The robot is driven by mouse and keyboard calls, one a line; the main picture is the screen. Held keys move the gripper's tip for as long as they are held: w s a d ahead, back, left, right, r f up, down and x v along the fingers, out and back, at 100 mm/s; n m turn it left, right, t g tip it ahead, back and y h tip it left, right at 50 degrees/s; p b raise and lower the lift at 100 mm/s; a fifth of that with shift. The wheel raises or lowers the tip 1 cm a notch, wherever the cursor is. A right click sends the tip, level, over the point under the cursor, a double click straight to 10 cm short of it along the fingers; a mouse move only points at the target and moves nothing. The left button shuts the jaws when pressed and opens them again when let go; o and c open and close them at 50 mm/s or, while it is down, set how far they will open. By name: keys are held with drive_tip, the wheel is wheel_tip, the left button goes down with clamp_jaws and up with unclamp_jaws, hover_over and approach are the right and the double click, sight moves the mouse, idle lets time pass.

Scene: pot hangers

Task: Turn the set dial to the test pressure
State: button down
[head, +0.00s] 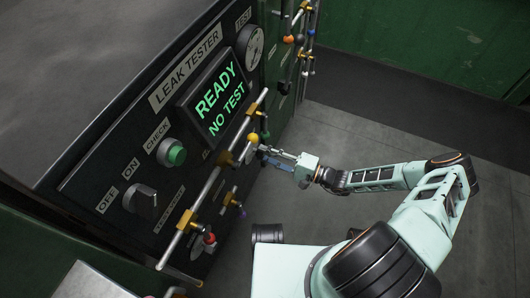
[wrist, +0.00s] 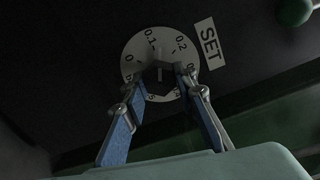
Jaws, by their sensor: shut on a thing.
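The set dial (wrist: 133,58) shows in the wrist view as a pale round scale with 0, 0.1 and 0.2 legible, beside a SET label (wrist: 208,43). Its dark knob (wrist: 158,74) sits in the middle, between the two fingertips of my gripper (wrist: 162,84). My gripper is shut on the knob, and the fingers cover the lower part of the scale. I cannot read clearly where the knob points. In the head view my gripper (head: 262,152) reaches the panel's right part, below the screen; the dial is hidden there.
The leak tester screen (head: 217,101) reads READY, NO TEST. A brass-jointed rail (head: 212,182) runs along the panel front, close to my gripper. A green button (head: 176,155), an OFF/ON switch (head: 141,200) and a TEST gauge (head: 252,45) are on the panel. Floor at right is clear.

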drive_tip(key=m, duration=1.6)
drive_tip(key=shift+m, duration=0.4)
drive_tip(key=c, duration=1.4)
unclamp_jaws()
drive_tip(key=shift+c, duration=0.2)
drive_tip(key=shift+d, duration=0.1)
drive_tip(key=shift+v, duration=2.4)
drive_tip(key=shift+s, duration=0.1)
drive_tip(key=v, duration=1.2)
